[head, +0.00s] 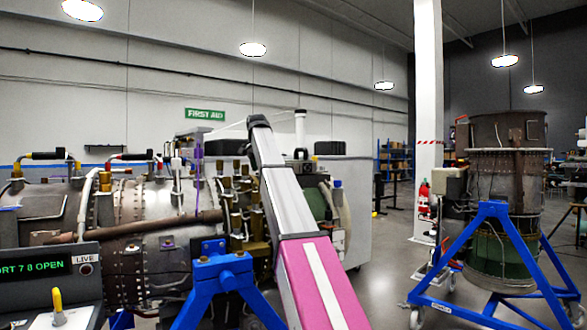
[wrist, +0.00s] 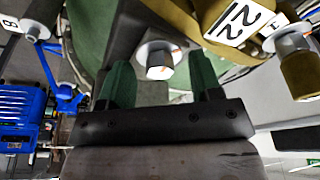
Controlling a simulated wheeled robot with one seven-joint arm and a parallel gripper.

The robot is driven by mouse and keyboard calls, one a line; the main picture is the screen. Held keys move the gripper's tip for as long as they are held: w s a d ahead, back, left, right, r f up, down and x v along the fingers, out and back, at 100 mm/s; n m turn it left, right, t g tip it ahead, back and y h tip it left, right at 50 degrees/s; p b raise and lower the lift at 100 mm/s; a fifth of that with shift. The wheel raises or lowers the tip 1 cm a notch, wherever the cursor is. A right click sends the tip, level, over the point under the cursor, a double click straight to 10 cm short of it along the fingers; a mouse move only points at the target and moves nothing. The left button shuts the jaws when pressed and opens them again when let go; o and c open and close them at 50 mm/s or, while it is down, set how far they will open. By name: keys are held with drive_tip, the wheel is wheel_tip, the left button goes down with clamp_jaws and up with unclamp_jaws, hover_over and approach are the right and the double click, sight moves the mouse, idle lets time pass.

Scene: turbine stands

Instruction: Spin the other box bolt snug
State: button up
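My gripper (wrist: 160,72) is in the wrist view, its two dark green fingers spread wide apart. A silver hex bolt (wrist: 160,64) with a round washer shows between the fingertips, with a gap on each side. I cannot tell how deep it sits between them. A second silver hex bolt (wrist: 290,42) is at the upper right, by a brass fitting. A third bolt (wrist: 32,30) is at the upper left, near a label reading 8. I cannot tell which is the box bolt. In the head view my arm hides the gripper and work spot.
A blue part (wrist: 22,115) is at the left. The head view shows the turbine (head: 130,225) on a blue stand (head: 220,280), a display panel (head: 45,270), and another engine (head: 505,190) at right.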

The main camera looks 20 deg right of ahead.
drive_tip(key=shift+o, duration=0.8)
drive_tip(key=shift+r, duration=0.1)
drive_tip(key=shift+r, duration=2.4)
drive_tip(key=c, duration=0.3)
drive_tip(key=n, duration=0.1)
drive_tip(key=s+r+n, duration=0.1)
drive_tip(key=shift+r+n+y, duration=0.1)
drive_tip(key=shift+n+y, duration=0.2)
drive_tip(key=shift+w+d+f+n+t+y, duration=0.2)
drive_tip(key=shift+f+n, duration=0.65)
drive_tip(key=shift+f, duration=0.75)
drive_tip(key=shift+w+a+f+n+t+y, duration=0.1)
drive_tip(key=shift+w+f+n+y, duration=0.15)
drive_tip(key=shift+f+n, duration=0.95)
